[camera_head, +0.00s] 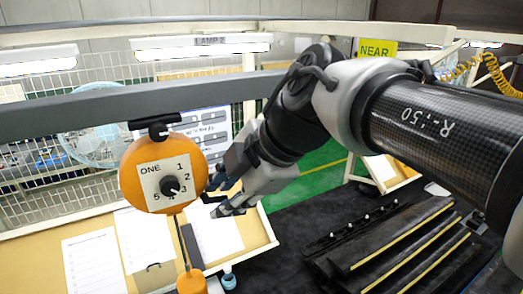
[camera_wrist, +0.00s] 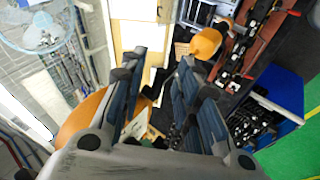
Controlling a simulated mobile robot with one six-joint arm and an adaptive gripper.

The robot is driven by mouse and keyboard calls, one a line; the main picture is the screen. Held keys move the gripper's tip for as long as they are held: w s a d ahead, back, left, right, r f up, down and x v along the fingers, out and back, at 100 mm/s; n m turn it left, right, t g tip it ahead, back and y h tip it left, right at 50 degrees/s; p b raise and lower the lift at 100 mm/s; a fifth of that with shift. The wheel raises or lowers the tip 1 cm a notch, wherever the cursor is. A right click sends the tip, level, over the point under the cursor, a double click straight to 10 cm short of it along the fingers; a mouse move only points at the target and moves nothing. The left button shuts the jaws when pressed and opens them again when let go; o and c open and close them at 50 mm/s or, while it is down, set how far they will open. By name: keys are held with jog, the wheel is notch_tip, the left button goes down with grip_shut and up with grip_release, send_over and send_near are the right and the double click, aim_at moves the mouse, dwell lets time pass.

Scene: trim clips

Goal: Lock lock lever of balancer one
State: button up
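Balancer one (camera_head: 130,185) is a round orange body with a white plate (camera_head: 153,192) marked ONE and numbers, and a black knob (camera_head: 170,186) on it. It hangs from a dark overhead bar. My gripper (camera_head: 213,190) is at its right edge, with its two fingers spread apart. In the wrist view the balancer (camera_wrist: 82,116) shows behind the left finger, and my gripper (camera_wrist: 158,72) is open. A black bar-like part (camera_wrist: 155,84) shows between the fingers; I cannot tell if it is the lock lever or if a finger touches it.
A tan board with papers (camera_head: 90,262) lies beneath. Dark rails (camera_head: 400,250) are at the lower right. A mesh fence stands behind.

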jog(key=v, duration=1.2)
jog(key=shift+f, duration=0.1)
